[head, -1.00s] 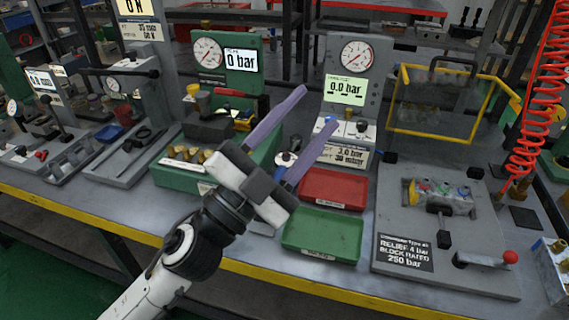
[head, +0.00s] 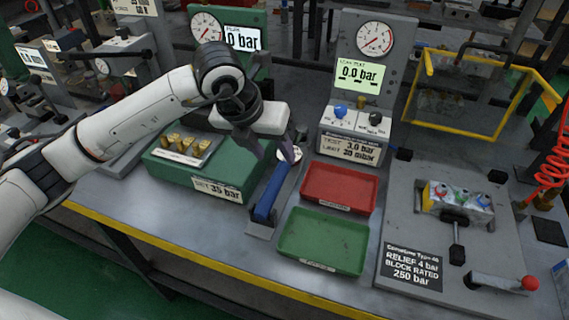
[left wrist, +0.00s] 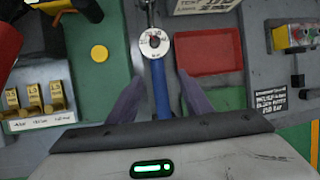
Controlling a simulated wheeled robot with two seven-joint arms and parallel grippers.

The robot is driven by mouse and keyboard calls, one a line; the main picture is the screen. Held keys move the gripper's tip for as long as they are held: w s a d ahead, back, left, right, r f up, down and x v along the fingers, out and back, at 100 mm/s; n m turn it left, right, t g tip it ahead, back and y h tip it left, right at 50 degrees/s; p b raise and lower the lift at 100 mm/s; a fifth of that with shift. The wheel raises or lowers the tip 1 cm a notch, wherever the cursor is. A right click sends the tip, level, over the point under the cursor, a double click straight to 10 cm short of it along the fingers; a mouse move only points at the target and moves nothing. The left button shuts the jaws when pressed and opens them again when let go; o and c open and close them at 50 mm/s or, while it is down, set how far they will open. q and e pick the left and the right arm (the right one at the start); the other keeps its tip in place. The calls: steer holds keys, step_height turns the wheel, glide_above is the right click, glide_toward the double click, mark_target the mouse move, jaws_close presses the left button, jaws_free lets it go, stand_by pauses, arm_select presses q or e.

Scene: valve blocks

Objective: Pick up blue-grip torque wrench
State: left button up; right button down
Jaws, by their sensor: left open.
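The blue-grip torque wrench (head: 269,196) lies on a grey stand between the green box and the trays, with its blue handle toward the table's front edge. Its round white dial shows at the far end of the handle. My left gripper (head: 277,152) is open above the wrench, its purple fingers pointing down near the dial end. In the left wrist view, the blue handle (left wrist: 161,92) runs between the two open fingers (left wrist: 160,98), with the dial (left wrist: 157,43) beyond them. The fingers appear apart from the wrench. My right gripper is not in view.
A red tray (head: 338,187) and a green tray (head: 323,241) sit right of the wrench. A green box (head: 205,176) with brass fittings stands left. A gauge panel (head: 366,60) rises behind. A grey plate with a valve block (head: 458,202) lies at right.

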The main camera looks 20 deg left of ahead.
mark_target(281, 166)
arm_select(q)
steer(key=x, duration=0.2)
steer(key=shift+w+d+f, duration=0.1)
steer(key=shift+w+f, duration=0.05)
steer(key=shift+f, duration=0.15)
steer(key=x, duration=0.3)
steer(key=p+x, duration=0.1)
steer(key=x, duration=0.1)
steer(key=shift+a, duration=0.35)
steer(key=shift+c, duration=0.4)
jaws_close()
steer(key=shift+r, duration=0.1)
